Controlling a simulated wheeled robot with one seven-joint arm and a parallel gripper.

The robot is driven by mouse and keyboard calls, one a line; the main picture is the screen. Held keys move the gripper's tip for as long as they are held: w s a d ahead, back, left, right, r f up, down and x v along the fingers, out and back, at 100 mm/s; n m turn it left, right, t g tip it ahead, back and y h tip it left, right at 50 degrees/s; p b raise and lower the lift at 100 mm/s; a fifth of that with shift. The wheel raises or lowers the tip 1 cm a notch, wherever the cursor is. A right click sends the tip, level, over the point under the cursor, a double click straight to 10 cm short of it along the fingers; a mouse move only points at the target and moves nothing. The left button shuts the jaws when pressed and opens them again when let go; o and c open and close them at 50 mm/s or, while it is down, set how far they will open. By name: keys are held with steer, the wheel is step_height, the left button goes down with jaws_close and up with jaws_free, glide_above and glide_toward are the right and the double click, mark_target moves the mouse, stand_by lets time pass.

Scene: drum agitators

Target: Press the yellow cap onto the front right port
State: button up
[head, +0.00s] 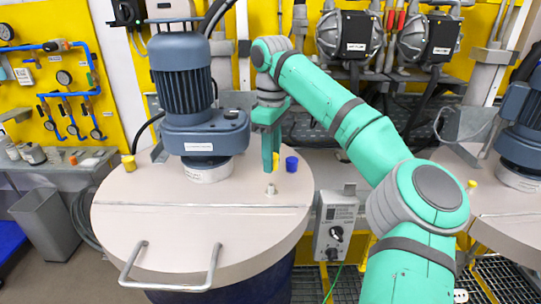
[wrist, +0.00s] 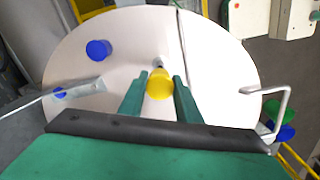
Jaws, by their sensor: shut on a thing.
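My gripper (head: 268,160) points down over the grey-beige drum lid (head: 150,235), to the right of the blue motor. It is shut on the yellow cap (wrist: 160,84), which sits between the two green fingers in the wrist view. In the head view, only a yellow sliver of the cap (head: 276,158) shows beside the fingers. A bare metal port (head: 271,188) stands on the lid, nearer the front than the gripper. In the wrist view, the port (wrist: 158,62) shows just beyond the cap. I cannot tell the height gap between cap and lid.
A blue cap (head: 291,163) stands on the lid just right of my gripper. Another yellow cap (head: 129,163) is at the lid's back left. The motor (head: 185,90) rises close on the left. A metal handle (head: 170,285) crosses the lid's front. A control box (head: 336,225) stands right of the drum.

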glide_above(272, 185)
steer(key=shift+w+a+f, duration=0.1)
steer(key=shift+f, duration=1.95)
steer(key=shift+f, duration=0.2)
steer(key=shift+f, duration=0.1)
steer(key=shift+f, duration=0.35)
steer(key=shift+f, duration=0.95)
steer(key=shift+f, duration=0.6)
steer(key=o, duration=1.1)
steer(key=shift+r, duration=0.1)
